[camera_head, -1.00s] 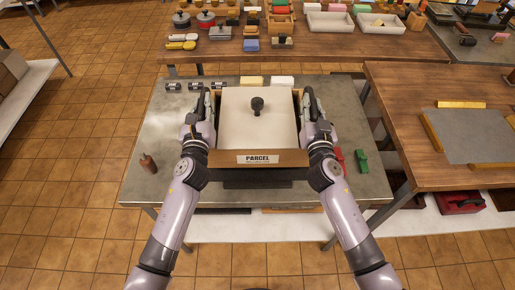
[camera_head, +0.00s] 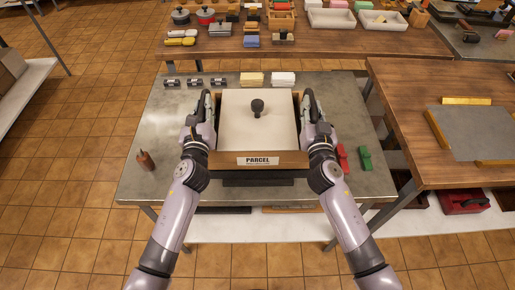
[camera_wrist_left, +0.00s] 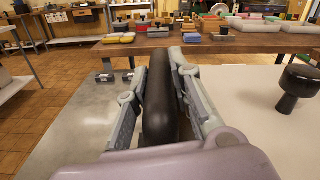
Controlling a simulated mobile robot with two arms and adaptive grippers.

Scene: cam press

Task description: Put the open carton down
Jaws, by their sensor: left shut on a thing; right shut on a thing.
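The open carton (camera_head: 216,159) is a brown box with a "PARCEL" label on its near wall. A white panel with a black knob (camera_head: 257,107) fills most of its top. My left gripper (camera_head: 207,103) is shut on the carton's left side, on a thick black bar-like handle (camera_wrist_left: 159,100) in the left wrist view. My right gripper (camera_head: 308,104) is shut on the carton's right side. The carton is level between both grippers, over the grey metal table (camera_head: 150,185). Its underside is hidden, so I cannot tell whether it touches the table.
Yellow (camera_head: 252,78) and white blocks (camera_head: 283,79) lie behind the carton, with small dark parts (camera_head: 195,82) at the back left. A brown bottle-like item (camera_head: 146,160) stands left. Red (camera_head: 342,158) and green (camera_head: 365,158) pieces lie right. The table's left part is mostly clear.

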